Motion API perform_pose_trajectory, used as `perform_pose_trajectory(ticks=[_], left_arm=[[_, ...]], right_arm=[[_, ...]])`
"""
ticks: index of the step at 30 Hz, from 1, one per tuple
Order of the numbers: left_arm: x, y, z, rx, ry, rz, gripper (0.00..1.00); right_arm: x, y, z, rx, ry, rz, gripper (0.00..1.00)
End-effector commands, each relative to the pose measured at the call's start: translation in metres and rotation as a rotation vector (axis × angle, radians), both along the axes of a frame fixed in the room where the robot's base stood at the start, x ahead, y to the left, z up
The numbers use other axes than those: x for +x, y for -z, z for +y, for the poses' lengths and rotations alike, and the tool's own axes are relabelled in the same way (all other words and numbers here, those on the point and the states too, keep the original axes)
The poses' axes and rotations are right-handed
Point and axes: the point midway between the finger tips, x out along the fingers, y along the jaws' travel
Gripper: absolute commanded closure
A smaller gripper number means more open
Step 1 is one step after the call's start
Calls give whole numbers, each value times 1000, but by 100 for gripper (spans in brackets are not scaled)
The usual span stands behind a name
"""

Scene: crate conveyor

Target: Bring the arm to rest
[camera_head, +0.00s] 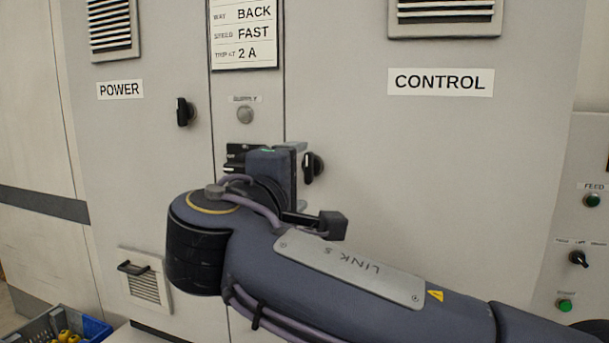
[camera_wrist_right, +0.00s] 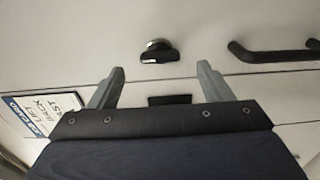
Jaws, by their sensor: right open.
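My right arm reaches in from the right in the head view, across the front of a grey cabinet. My right gripper (camera_head: 298,172) is in front of the cabinet, beside a black rotary knob on the CONTROL door (camera_head: 313,168). In the right wrist view the gripper (camera_wrist_right: 161,76) has its two grey fingers spread apart with nothing held between them. A black knob (camera_wrist_right: 159,52) shows on the pale panel beyond the fingertips, with a visible gap. The gripper's palm and part of the cabinet front are hidden behind my arm. My left gripper is not in view.
The POWER door (camera_head: 140,150) has a black knob (camera_head: 185,112). A placard (camera_head: 244,35) hangs between the doors. A crate (camera_head: 95,328) with yellow items sits lower left.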

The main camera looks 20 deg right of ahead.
Motion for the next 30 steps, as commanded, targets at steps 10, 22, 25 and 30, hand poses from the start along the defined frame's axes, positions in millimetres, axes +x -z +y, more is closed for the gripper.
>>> perform_pose_trajectory(ticks=[10,22,25,30], left_arm=[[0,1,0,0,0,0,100],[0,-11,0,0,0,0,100],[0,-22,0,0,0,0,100],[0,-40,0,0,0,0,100]], right_arm=[[-19,0,13,-1,1,1,27],[-11,37,-36,103,4,142,27],[-18,84,-80,252,12,289,27],[-68,175,-134,614,55,504,27]])
